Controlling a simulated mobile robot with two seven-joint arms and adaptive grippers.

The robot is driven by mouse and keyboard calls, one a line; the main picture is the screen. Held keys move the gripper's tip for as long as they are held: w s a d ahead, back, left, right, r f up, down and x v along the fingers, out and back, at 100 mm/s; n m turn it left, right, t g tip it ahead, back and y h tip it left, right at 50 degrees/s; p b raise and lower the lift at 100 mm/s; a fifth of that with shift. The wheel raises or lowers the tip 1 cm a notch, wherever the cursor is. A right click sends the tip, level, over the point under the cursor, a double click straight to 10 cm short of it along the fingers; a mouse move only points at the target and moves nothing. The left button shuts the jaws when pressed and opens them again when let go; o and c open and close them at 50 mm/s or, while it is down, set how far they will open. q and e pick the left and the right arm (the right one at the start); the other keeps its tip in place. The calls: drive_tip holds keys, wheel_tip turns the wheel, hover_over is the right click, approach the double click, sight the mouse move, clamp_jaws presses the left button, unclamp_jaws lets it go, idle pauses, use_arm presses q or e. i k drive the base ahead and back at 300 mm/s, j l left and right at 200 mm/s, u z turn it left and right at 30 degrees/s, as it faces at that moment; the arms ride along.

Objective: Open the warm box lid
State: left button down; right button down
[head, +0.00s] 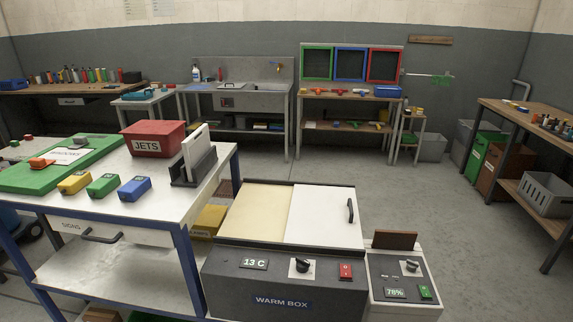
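The warm box (225,262) is a dark grey cabinet at the bottom middle of the head view, with a "WARM BOX" label (282,302) on its sloped front. A white lid panel (318,215) with a black upright handle (350,210) near its right edge covers the right half of the top. A cream panel or surface (258,212) fills the left half; I cannot tell whether it is part of the lid. The front carries a "13 C" display (254,264), a black knob (303,265) and a red switch (345,271). Neither gripper is in view.
A blue-framed bench (160,193) stands close on the left, with a red JETS box (153,138) and a grey rack (194,172) near the warm box. A smaller unit (396,275) with a "78%" display adjoins on the right. Open floor (420,198) lies beyond.

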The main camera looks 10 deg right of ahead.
sight(319, 216)
drive_tip(key=i+l+z, duration=0.2)
drive_tip(key=l, duration=0.25)
drive_tip(key=i+l+z, duration=0.25)
drive_tip(key=l, duration=0.2)
drive_tip(key=i+l+z, duration=0.2)
drive_tip(key=l, duration=0.2)
drive_tip(key=i+l+z, duration=0.2)
drive_tip(key=l, duration=0.15)
